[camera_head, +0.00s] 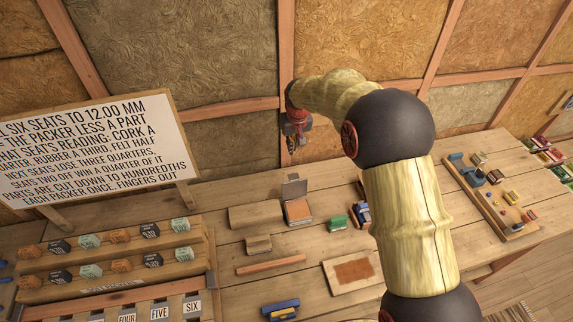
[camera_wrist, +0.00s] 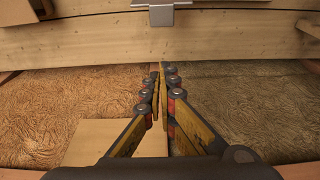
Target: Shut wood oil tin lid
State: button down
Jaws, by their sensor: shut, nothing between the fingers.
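A small tin (camera_head: 298,212) with a brown-orange inside or top stands on the workbench near the middle of the head view. Its grey lid (camera_head: 294,187) stands up open at the tin's back edge; I cannot read a label. My gripper (camera_head: 293,143) is above and behind the tin, near the insulated wall, pointing down. In the wrist view my gripper (camera_wrist: 160,92) is shut and empty, apart from a grey metal piece (camera_wrist: 161,14) at the top edge, probably the lid. The tin's body is not clear in that view.
A wooden block (camera_head: 255,216) lies left of the tin, and a green block (camera_head: 338,222) stands to its right. A large sign (camera_head: 85,145) and a stepped rack (camera_head: 110,260) are at left. A tray (camera_head: 505,215) of small items is at right. Studs and insulation back the bench.

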aim_at(294, 186)
notch_tip(294, 186, down, 9)
jog(key=s, duration=0.1)
dwell(0.8)
jog(key=shift+s+d+f, duration=0.1)
jog(key=shift+d, duration=0.05)
jog(key=shift+s+t+b, duration=0.3)
jog(key=shift+t+b, duration=0.1)
jog(key=shift+b, duration=0.05)
